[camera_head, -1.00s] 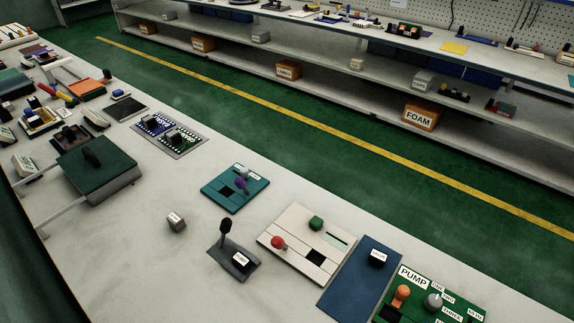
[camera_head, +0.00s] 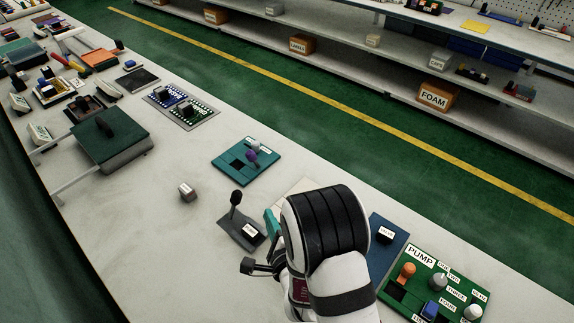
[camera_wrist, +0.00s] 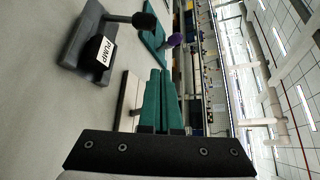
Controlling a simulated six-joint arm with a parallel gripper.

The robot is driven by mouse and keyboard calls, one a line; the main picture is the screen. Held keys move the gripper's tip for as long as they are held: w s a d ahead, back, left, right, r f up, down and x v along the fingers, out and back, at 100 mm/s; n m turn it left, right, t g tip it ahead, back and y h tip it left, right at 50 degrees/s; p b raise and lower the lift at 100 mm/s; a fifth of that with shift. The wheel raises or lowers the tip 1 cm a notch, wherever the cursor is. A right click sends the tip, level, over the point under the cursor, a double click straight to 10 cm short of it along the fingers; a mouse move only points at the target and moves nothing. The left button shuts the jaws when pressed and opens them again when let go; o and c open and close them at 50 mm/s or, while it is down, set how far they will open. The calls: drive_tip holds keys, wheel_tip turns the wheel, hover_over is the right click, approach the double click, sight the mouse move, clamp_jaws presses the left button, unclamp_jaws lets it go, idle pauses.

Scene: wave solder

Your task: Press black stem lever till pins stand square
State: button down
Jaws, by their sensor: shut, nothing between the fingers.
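A black stem lever (camera_head: 235,199) with a dark knob rises from a dark grey base (camera_head: 228,232) that carries a white label. In the wrist view the lever knob (camera_wrist: 144,21) is at the top, and the label on the base (camera_wrist: 68,52) reads PUMP. The lever leans to one side on a slim stem. My gripper (camera_head: 270,220) is shut and empty, its teal fingers just right of the base; they show pressed together in the wrist view (camera_wrist: 162,74). The fingers appear apart from the lever. No pins can be made out clearly.
A teal panel (camera_head: 232,164) with a purple knob stands behind the lever. A cream panel (camera_head: 303,187) is mostly hidden by my arm. A blue panel (camera_head: 388,262) and a green panel (camera_head: 405,297) with several knobs lie right. A small grey block (camera_head: 187,192) sits left, with bare bench around it.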

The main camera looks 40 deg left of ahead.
sight(234, 203)
drive_tip(key=shift+s+a+f+g+y, duration=0.2)
drive_tip(key=shift+s+f, duration=0.2)
drive_tip(key=shift+s, duration=0.15)
drive_tip(key=shift+s+a+f+g+y, duration=0.1)
drive_tip(key=shift+s+a+f, duration=0.1)
drive_tip(key=shift+s+f, duration=0.3)
drive_tip(key=shift+s+a+f, duration=0.1)
drive_tip(key=shift+a, duration=0.15)
drive_tip(key=x, duration=0.9)
drive_tip(key=shift+a, duration=0.2)
drive_tip(key=shift+s+n, duration=0.1)
drive_tip(key=shift+n, duration=0.3)
